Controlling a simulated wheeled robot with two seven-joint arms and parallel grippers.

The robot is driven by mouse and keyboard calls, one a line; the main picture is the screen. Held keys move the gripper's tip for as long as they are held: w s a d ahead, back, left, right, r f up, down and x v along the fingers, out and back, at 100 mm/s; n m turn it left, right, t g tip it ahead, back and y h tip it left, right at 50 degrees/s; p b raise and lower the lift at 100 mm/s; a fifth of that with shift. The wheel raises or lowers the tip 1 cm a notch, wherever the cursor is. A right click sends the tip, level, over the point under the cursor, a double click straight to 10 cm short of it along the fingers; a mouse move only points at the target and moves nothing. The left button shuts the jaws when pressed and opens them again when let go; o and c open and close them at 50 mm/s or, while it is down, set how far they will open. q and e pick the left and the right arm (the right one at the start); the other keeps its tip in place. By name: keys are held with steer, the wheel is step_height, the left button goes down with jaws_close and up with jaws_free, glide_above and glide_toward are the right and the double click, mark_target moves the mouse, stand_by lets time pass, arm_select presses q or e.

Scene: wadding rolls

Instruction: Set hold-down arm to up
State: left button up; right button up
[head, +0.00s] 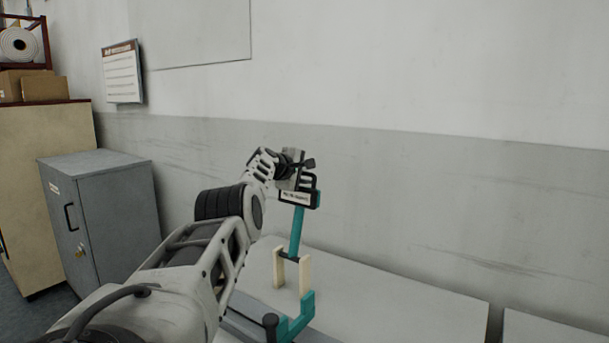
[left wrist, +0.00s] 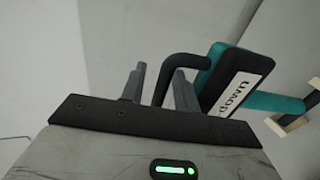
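The teal hold-down arm (head: 297,230) stands nearly upright, slightly tilted, from a pivot between two cream posts (head: 305,272). At its top is a black end with a white label (head: 295,196) and a black handle. In the left wrist view the label (left wrist: 240,93) reads "down", upside down. My left gripper (head: 302,178) is at the top of the arm, by the handle. In the left wrist view its two grey fingers (left wrist: 157,84) are apart, with the bent black handle (left wrist: 181,60) reaching between them; a gap seems to show. My right gripper is not in view.
The teal frame's lower bracket (head: 300,318) and a black knob (head: 270,321) are near the front of the pale table (head: 400,306). The table is bare to the right. A grey wall (head: 450,200) stands behind. A grey cabinet (head: 112,220) stands at left.

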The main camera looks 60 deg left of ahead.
arm_select(q)
steer(key=shift+w+f, duration=0.15)
steer(key=shift+s+a+f+b, duration=0.1)
steer(key=shift+s+a+b, duration=0.1)
steer(key=shift+s+b, duration=0.25)
steer(key=shift+s+a+b, duration=0.15)
steer(key=shift+s+b, duration=0.25)
steer(key=shift+b, duration=0.75)
steer(key=shift+s+d+b, duration=0.4)
steer(key=shift+b, duration=0.75)
steer(key=shift+s+d+b, duration=0.15)
steer(key=shift+d+b, duration=0.25)
steer(key=shift+b, duration=0.15)
steer(key=r+b+v, duration=0.1)
steer(key=b+v, duration=0.3)
steer(key=v, duration=0.9)
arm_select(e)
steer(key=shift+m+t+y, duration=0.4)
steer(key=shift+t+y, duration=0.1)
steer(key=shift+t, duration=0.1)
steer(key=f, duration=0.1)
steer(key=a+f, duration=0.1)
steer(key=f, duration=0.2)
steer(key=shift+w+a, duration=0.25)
